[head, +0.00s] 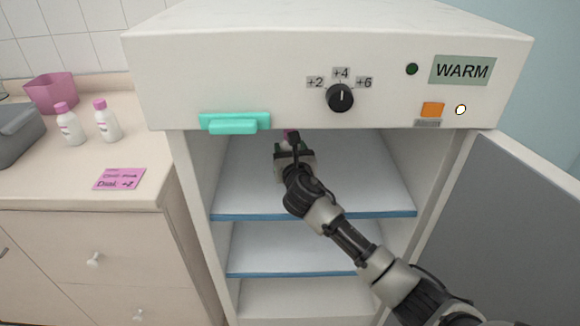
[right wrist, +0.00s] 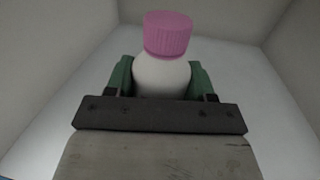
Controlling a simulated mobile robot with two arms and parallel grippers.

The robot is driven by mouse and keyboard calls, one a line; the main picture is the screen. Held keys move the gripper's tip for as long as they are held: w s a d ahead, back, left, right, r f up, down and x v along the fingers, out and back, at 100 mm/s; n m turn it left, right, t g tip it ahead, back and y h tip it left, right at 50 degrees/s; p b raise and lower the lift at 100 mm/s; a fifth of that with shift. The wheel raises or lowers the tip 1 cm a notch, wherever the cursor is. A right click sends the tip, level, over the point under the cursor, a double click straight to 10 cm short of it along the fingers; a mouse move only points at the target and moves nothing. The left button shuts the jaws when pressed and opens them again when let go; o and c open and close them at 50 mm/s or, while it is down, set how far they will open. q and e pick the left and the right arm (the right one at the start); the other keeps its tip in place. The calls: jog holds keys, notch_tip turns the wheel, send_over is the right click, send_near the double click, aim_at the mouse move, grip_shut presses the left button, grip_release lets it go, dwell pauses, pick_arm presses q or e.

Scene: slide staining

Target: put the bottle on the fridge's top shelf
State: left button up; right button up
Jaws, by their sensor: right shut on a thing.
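The fridge (head: 330,55) stands open, with its door (head: 520,230) swung out to the right. My right gripper (head: 292,150) reaches inside, above the blue-edged top shelf (head: 360,190). It is shut on a white bottle with a pink cap. In the right wrist view the bottle (right wrist: 162,70) stands upright between the green fingers. In the head view only a bit of its pink cap shows behind the gripper. The bottle's base is hidden, so I cannot tell whether it touches the shelf. My left gripper is not in view.
The top shelf looks clear around the gripper. A lower blue-edged shelf (head: 290,250) is empty. Two similar bottles (head: 70,125) (head: 107,122), a pink bin (head: 52,93) and a pink note (head: 119,179) are on the left counter. A dial (head: 340,97) and WARM label (head: 462,70) are on the panel.

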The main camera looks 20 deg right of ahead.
notch_tip(320, 180, down, 4)
jog(key=shift+f+b, duration=0.25)
jog(key=shift+b, duration=0.45)
jog(key=shift+w+f, duration=0.1)
jog(key=shift+w, duration=0.05)
jog(key=shift+f, duration=0.1)
jog(key=o, duration=1)
jog(key=s+a+p, duration=0.1)
jog(key=s, duration=1.1)
jog(key=shift+a, duration=0.2)
